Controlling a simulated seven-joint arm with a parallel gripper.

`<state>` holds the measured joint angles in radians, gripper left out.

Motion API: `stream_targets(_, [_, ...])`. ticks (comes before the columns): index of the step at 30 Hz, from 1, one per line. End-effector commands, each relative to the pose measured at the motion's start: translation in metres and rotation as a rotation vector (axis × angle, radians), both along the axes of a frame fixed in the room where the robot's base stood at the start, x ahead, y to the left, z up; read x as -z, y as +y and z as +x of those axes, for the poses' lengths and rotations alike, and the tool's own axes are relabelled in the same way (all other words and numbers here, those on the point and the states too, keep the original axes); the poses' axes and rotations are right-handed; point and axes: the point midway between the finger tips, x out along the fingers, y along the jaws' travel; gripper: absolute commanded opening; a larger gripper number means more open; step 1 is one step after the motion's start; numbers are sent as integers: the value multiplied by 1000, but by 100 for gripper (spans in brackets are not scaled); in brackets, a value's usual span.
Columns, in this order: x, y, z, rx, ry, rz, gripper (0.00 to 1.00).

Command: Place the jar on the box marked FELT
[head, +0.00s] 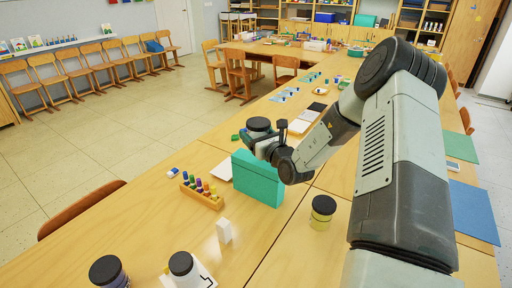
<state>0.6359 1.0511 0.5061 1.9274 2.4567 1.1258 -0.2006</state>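A teal box (258,182) stands on the near table; I can read no FELT marking on it from here. My gripper (268,139) is at the top of this box, beyond its near face. It appears shut on a dark jar with a black lid (258,124), which is upright at the box's top edge. The fingers and box edge partly hide the jar's lower part, so I cannot tell whether it touches the box.
A black-lidded yellowish jar (322,212) stands right of the box. Two more black-lidded jars (108,272) (181,265) stand at the near edge. A wooden block with coloured pegs (202,192) and a small white block (224,231) are left of the box.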

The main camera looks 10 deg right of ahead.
Motion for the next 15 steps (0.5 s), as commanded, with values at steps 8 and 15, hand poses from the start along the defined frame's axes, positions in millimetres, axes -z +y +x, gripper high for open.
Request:
stream_targets(8, [37, 0, 0, 0, -1, 1, 33])
stream_targets(15, [42, 1, 0, -1, -3, 0, 33])
